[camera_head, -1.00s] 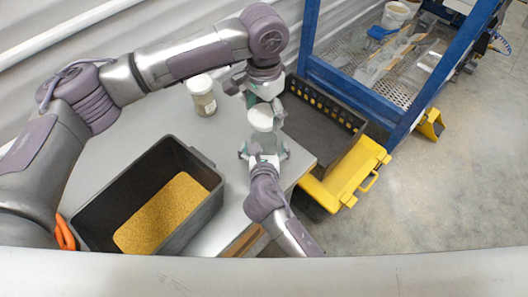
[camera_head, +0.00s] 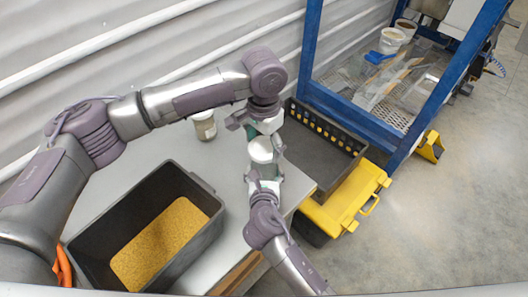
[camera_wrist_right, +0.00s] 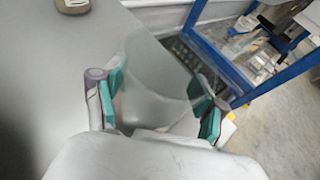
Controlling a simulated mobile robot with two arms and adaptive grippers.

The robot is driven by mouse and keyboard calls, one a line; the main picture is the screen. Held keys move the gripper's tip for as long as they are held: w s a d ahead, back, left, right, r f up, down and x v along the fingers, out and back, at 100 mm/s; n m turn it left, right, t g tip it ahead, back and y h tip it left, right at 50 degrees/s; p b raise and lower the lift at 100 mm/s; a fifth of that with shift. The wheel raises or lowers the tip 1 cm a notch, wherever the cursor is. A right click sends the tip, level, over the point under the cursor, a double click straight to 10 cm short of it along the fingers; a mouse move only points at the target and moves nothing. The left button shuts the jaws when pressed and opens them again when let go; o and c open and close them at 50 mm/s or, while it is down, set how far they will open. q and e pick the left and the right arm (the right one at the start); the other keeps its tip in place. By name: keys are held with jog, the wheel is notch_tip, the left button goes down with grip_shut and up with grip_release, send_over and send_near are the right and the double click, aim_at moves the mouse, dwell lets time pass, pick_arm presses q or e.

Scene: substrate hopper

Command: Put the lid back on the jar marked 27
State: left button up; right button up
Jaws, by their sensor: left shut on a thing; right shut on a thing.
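A jar (camera_head: 262,163) with a pale round top (camera_head: 262,148) is between my two grippers, near the table's right edge. My left gripper (camera_head: 265,136) reaches it from the far side and appears shut on it; its fingertips are partly hidden. My right gripper (camera_head: 264,184) is shut around the jar from the near side. In the right wrist view the jar looks grey and translucent (camera_wrist_right: 155,85), between the teal pads of my right gripper (camera_wrist_right: 162,115). I cannot tell whether the pale top is a seated lid, and no number is readable.
A second jar (camera_head: 204,126) with a pale lid stands on the grey table (camera_head: 150,150). A dark bin (camera_head: 195,180) of yellow grain is at the front left. A black crate (camera_head: 325,160), yellow toolbox (camera_head: 345,205) and blue frame (camera_head: 350,105) are to the right.

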aim_at(264, 176)
pick_arm(q)
jog(key=shift+f, duration=1.3)
jog(key=shift+f, duration=0.1)
jog(key=shift+f, duration=0.75)
jog(key=shift+f, duration=0.6)
